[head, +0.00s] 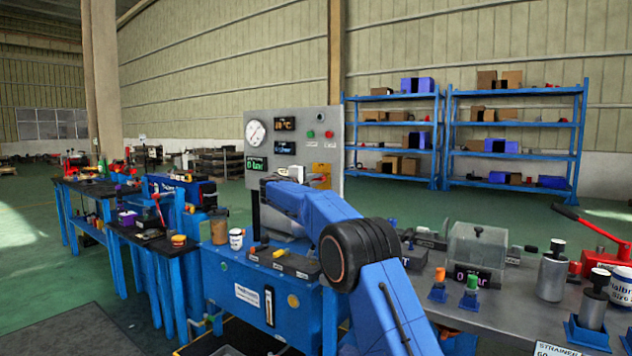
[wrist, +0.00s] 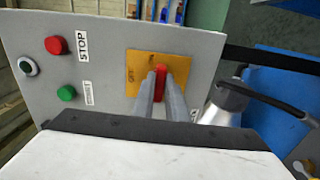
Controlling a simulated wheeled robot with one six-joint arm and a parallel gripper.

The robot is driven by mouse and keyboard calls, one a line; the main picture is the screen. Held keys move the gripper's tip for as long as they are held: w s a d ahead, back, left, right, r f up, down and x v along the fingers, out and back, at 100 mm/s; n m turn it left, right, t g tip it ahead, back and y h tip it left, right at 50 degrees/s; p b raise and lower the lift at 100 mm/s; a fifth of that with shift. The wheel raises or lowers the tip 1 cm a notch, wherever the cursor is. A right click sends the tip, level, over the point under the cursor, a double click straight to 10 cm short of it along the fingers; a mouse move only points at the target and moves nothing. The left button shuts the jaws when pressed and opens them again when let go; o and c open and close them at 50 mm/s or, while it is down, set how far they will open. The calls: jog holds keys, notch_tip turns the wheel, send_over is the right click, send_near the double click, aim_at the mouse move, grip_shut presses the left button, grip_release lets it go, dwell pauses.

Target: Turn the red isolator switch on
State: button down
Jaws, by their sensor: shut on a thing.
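The red isolator switch handle (wrist: 160,71) sits on a yellow plate (wrist: 136,62) on a grey panel in the wrist view. The handle lies nearly up-and-down in that picture. My gripper (wrist: 161,78) has one finger on each side of the handle and is shut on it. The fingers hide part of the handle. Small marks on the plate are too blurred to read surely. In the head view the yellow plate (head: 321,167) shows low at the right of the panel. My arm reaches across in front there, and I cannot make out the handle or fingertips.
The panel (head: 262,125) also carries a gauge (head: 255,132), dark displays, a red button (wrist: 55,45) and a green button (wrist: 67,93). A steel bench with a clear box (head: 478,245) and fittings stands right of my arm. Blue shelves (head: 440,125) stand far behind.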

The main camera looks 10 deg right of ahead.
jog(key=shift+f, duration=0.15)
jog(key=c, duration=1.8)
grip_release()
jog(key=shift+o, duration=0.2)
jog(key=shift+s+a, duration=0.1)
jog(key=v, duration=1.7)
jog(key=shift+a, duration=0.1)
jog(key=shift+s, duration=0.1)
